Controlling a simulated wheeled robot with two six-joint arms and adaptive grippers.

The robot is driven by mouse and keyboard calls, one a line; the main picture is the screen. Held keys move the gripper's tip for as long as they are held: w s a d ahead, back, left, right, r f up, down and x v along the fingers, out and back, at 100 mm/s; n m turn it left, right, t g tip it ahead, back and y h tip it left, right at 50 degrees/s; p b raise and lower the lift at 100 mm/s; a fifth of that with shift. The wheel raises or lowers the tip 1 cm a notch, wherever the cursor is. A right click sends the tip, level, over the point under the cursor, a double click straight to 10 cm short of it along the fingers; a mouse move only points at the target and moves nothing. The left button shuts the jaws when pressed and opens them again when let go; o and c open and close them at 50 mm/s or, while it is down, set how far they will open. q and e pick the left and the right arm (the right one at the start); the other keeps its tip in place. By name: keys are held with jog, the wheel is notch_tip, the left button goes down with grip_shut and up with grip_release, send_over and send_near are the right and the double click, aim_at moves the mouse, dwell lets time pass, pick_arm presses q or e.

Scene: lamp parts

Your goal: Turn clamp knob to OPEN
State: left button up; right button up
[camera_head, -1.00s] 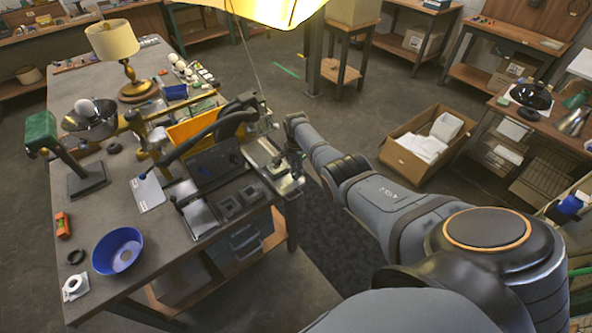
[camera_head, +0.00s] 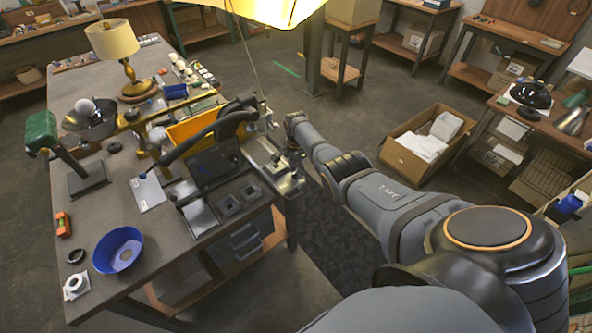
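A metal clamp fixture (camera_head: 272,168) with a pale plate stands at the right edge of the workbench. Its knob is too small and too covered to make out, so its setting cannot be read. My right arm reaches in from the lower right, and its wrist is at the fixture's right side. My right gripper (camera_head: 292,157) is a small dark shape pointing down close against the fixture. Its fingers are not clear, and I cannot tell whether they touch the knob. My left gripper is not in view.
An open cardboard box (camera_head: 425,140) stands on the floor at right. The floor between is clear.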

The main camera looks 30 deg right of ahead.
dwell(0.3)
notch_tip(320, 180, up, 12)
dwell(0.4)
dwell(0.4)
